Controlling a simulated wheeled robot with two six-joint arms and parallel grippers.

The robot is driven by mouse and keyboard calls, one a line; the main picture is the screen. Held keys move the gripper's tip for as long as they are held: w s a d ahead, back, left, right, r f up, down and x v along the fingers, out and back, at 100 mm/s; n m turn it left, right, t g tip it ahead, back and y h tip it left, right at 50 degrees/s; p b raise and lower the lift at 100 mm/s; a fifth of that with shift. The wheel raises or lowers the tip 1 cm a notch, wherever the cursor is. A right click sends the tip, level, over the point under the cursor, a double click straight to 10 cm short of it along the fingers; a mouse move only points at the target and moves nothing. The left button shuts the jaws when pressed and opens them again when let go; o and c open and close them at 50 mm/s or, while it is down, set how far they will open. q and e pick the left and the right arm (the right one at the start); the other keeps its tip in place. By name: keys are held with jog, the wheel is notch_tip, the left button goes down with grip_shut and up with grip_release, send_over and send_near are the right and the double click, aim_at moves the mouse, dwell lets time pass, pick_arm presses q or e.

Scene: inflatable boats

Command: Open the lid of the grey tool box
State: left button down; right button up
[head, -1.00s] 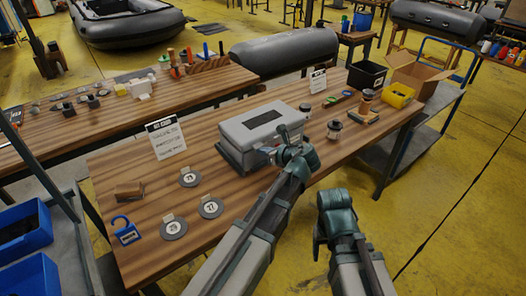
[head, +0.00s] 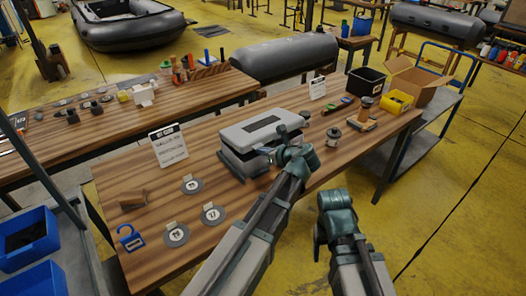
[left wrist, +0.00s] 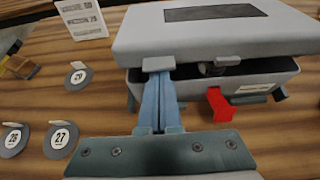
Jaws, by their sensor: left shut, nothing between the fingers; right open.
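The grey tool box (head: 238,164) stands on the wooden bench. Its lid (head: 265,130) is partly raised at the front, and a dark gap shows beneath it. In the left wrist view the lid (left wrist: 215,38) tilts up over the box body (left wrist: 255,82), and a red piece (left wrist: 218,104) sticks out at the front. My left gripper (head: 270,151) is shut and empty at the box's front. Its fingertips (left wrist: 159,70) are at the lid's front lip, apparently under it. My right gripper (head: 318,240) is open in front of the bench, away from the box.
Blue bins (head: 28,238) are at far left.

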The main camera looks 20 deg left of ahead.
aim_at(255, 140)
pick_arm(q)
jog(key=shift+w+a+r+p, duration=0.15)
jog(key=shift+a+r+p, duration=0.1)
jog(key=shift+r+p, duration=0.65)
jog(key=shift+w+a+r+p, duration=0.15)
jog(key=shift+a+r+p, duration=0.05)
jog(key=shift+r+p, duration=0.7)
jog(key=shift+w+a+r+p, duration=0.25)
jog(key=shift+a+r+p, duration=0.05)
jog(key=shift+r+p, duration=0.4)
jog(key=shift+w+a+r+p, duration=0.2)
jog(key=shift+a+r+p, duration=0.05)
jog(key=shift+r+p, duration=0.4)
jog(key=shift+w+a+r, duration=0.15)
jog(key=shift+a+r, duration=0.05)
jog(key=shift+r, duration=0.1)
jog(key=shift+r+p, duration=0.1)
jog(key=shift+p, duration=0.2)
jog(key=shift+w+a+r+p, duration=0.4)
jog(key=shift+a+r+p, duration=0.05)
jog(key=shift+r+p, duration=0.25)
jog(key=shift+w+a+r+p, duration=0.35)
jog(key=shift+a+r+p, duration=0.1)
jog(key=shift+r+p, duration=0.25)
jog(key=shift+a, duration=0.1)
jog(key=shift+w, duration=0.1)
